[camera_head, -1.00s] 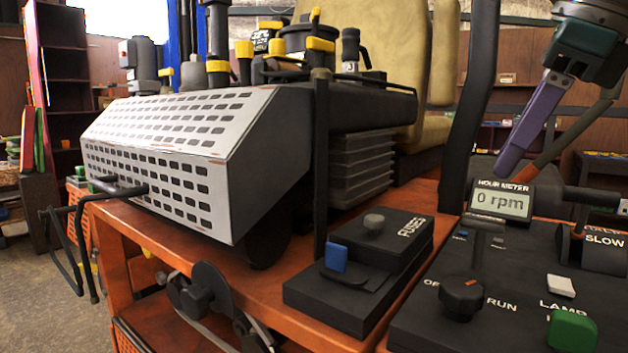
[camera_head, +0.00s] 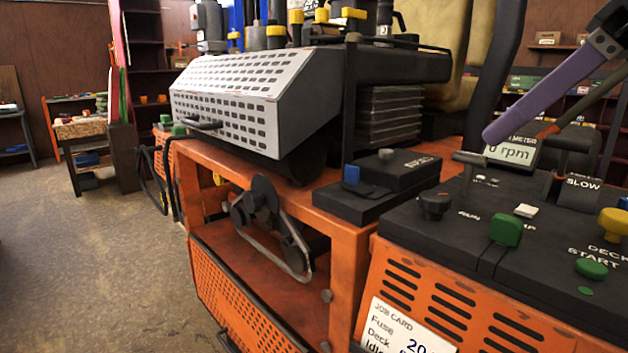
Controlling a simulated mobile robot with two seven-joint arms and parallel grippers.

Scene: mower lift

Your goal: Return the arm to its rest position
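My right gripper (camera_head: 494,134) comes in from the upper right on a dark wrist. My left gripper is not in view.
The black control panel (camera_head: 465,225) has a green switch (camera_head: 505,230), a black knob (camera_head: 434,205) and a yellow knob (camera_head: 613,222). The fuse box (camera_head: 400,165) and perforated grey cover (camera_head: 240,85) stand on the orange frame (camera_head: 345,275). Open floor (camera_head: 95,270) lies left.

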